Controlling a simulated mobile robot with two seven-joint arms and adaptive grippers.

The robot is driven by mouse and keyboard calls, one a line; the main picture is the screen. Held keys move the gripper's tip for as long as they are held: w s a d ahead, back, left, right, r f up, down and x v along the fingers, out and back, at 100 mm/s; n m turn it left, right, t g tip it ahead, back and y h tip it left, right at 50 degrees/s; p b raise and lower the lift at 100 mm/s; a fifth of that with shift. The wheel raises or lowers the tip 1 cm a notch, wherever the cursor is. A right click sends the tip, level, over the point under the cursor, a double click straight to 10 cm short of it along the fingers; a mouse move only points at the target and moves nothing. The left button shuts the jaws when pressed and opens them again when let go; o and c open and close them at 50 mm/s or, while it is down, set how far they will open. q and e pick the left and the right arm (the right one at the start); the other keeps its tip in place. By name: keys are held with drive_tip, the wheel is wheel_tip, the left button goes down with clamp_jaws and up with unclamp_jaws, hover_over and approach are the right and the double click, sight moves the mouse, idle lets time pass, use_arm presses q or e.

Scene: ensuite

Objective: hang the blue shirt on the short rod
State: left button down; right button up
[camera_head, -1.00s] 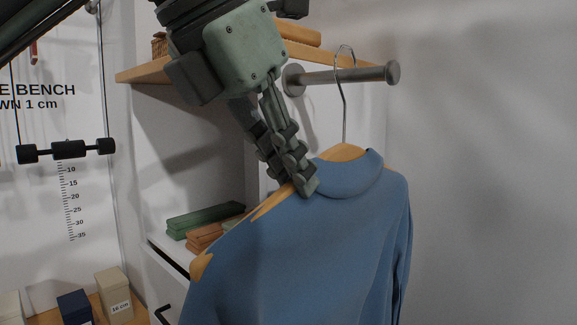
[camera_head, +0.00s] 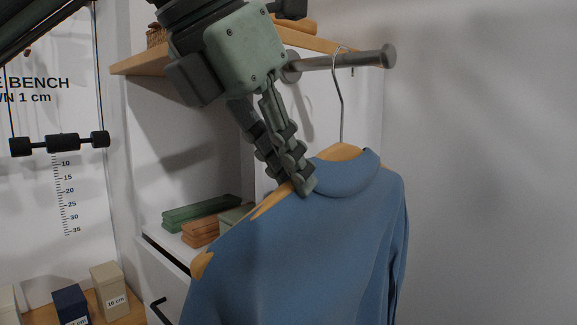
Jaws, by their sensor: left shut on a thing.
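The blue shirt (camera_head: 300,255) hangs on a wooden hanger (camera_head: 340,151), tilted with its left end low. My left gripper (camera_head: 304,186) is shut on the hanger's wooden shoulder, left of the collar. The hanger's metal hook (camera_head: 339,95) rises to the short rod (camera_head: 362,60), a grey bar with a round end cap. The hook's bend shows above the rod and its tip shows just below it, so it appears to be over the rod. I cannot tell whether hook and rod touch. My right gripper is not in view.
A wooden shelf (camera_head: 136,65) is beside the rod. Green blocks (camera_head: 200,211) and orange blocks (camera_head: 200,232) lie on a lower white shelf. Small labelled boxes (camera_head: 108,288) stand at the lower left. The wall on the right is bare.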

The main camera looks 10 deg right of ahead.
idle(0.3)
use_arm(q)
drive_tip(key=c, duration=1.5)
unclamp_jaws()
